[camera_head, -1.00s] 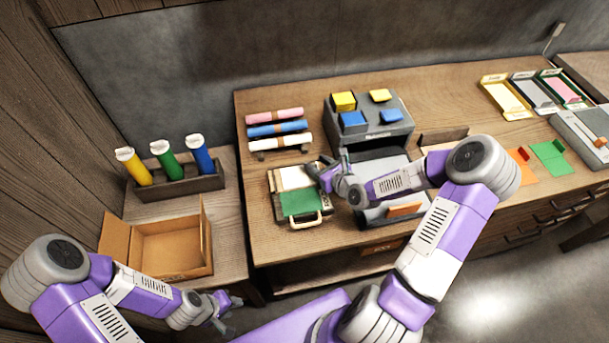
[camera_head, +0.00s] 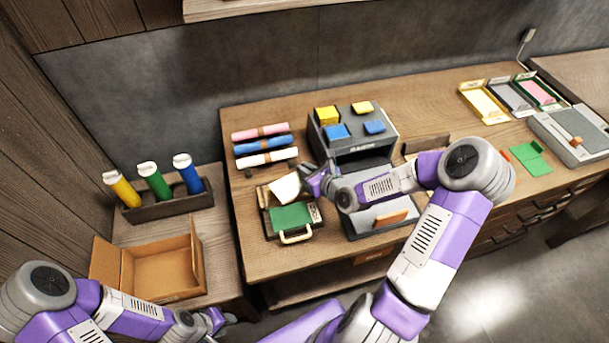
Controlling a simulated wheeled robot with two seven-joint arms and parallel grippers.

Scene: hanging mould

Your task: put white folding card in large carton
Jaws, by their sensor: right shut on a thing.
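The white folding card (camera_head: 285,188) is tilted above the upper part of a small tray with a handle (camera_head: 267,222). My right gripper (camera_head: 308,182) is shut on the card's right edge. A green card (camera_head: 290,217) lies in the lower part of the same tray. The large carton (camera_head: 172,290) stands open on the lower left bench, with flaps raised at its left and right. The inside that shows looks empty. My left gripper (camera_head: 222,320) is low, right of the carton and apart from it; its fingers are too small to read.
A rack with yellow, green and blue tubes (camera_head: 165,205) stands behind the carton. Rolls of pink, blue and white (camera_head: 266,158) lie behind the tray. A grey machine with yellow and blue blocks (camera_head: 352,128) stands right of them. The carton's bench is lower than the table.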

